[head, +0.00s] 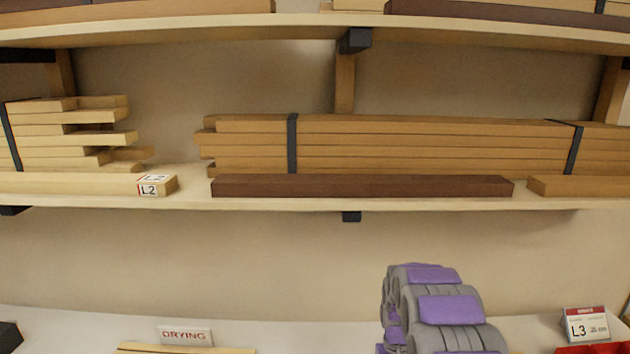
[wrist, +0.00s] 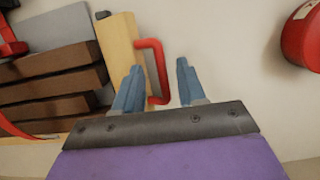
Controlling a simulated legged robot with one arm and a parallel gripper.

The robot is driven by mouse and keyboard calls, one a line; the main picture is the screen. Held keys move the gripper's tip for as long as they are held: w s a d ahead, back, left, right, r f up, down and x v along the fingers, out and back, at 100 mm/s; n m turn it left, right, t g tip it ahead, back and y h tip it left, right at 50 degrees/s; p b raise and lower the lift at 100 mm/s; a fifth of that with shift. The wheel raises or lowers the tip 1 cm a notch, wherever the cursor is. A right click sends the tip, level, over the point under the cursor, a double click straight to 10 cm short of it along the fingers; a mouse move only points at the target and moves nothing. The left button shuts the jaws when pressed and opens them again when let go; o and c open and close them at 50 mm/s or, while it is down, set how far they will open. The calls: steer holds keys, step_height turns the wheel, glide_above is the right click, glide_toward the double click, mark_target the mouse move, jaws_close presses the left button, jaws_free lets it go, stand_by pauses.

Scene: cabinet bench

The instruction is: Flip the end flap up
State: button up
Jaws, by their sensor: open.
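In the wrist view a red bracket-shaped handle (wrist: 163,76) stands out from the right side of a pale wooden board (wrist: 117,45). This board may be the end flap, but I cannot tell for sure. My gripper (wrist: 159,66) is open, with its two blue fingers apart. In the picture the handle lies between the fingers, nearer the left one. Whether a finger touches it, or how deep it lies, I cannot tell. The left finger hides the board's lower right part. Neither the handle nor the fingers show in the head view.
Brown boards (wrist: 55,87) are stacked left of the pale board. A red round object (wrist: 302,37) is at the right. In the head view, shelves hold strapped planks (head: 430,145); a DRYING sign (head: 185,335) and an L3 sign (head: 587,325) stand on the lower surface.

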steer(key=p+v, duration=0.1)
steer(key=v, duration=0.1)
steer(key=s+v, duration=0.1)
steer(key=v, duration=0.2)
steer(key=p+v, duration=0.1)
steer(key=v, duration=0.1)
steer(key=shift+s+r+p, duration=0.2)
steer(key=shift+r+p, duration=0.15)
steer(key=shift+r, duration=0.15)
steer(key=shift+d, duration=0.1)
steer(key=s+a+r, duration=0.3)
steer(key=s+r, duration=1)
steer(key=s, duration=0.4)
steer(key=s+a+t, duration=0.1)
steer(key=s+a, duration=0.1)
steer(key=s, duration=1.7)
steer(key=shift+s+r, duration=0.2)
steer(key=shift+r, duration=0.25)
steer(key=shift+a, duration=0.1)
